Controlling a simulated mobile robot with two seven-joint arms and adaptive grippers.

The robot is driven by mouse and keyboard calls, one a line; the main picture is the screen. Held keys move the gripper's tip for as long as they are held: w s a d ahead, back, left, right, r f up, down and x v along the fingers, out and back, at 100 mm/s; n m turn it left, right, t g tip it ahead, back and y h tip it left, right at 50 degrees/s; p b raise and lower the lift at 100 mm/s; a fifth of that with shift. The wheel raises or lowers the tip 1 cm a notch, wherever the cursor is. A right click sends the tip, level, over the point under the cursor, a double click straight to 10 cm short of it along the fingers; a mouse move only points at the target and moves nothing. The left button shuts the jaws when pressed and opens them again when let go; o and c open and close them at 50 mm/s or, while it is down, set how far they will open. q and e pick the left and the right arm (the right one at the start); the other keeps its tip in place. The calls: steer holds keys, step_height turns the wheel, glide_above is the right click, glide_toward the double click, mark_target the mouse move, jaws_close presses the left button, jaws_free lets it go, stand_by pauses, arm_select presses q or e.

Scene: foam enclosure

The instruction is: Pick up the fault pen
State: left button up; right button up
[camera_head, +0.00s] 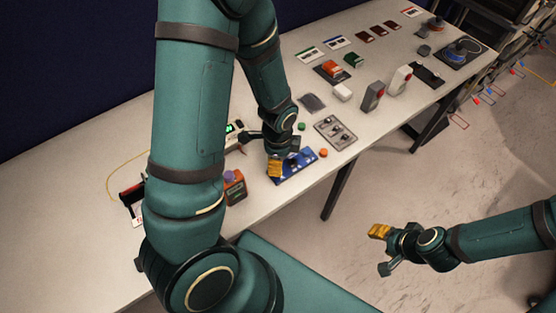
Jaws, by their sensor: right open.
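I cannot single out the fault pen with certainty. A small red and black item (131,193) lies at the left of the table, partly hidden by my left arm, with a thin yellow cable near it. My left gripper (262,151) is over the table beside a blue board (297,167), its fingers spread and nothing seen between them. My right gripper (382,250) is open and empty, out over the floor in front of the table.
The white table (70,225) carries a grey switch plate (335,132), an orange box with a purple knob (234,187) and several small boxes and cards toward the far right. A rack with hanging tags (500,88) stands right of the table. Open floor lies below it.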

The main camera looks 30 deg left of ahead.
arm_select(q)
steer(key=shift+f, duration=0.3)
steer(key=shift+c, duration=0.3)
jaws_close()
steer(key=shift+r, duration=0.15)
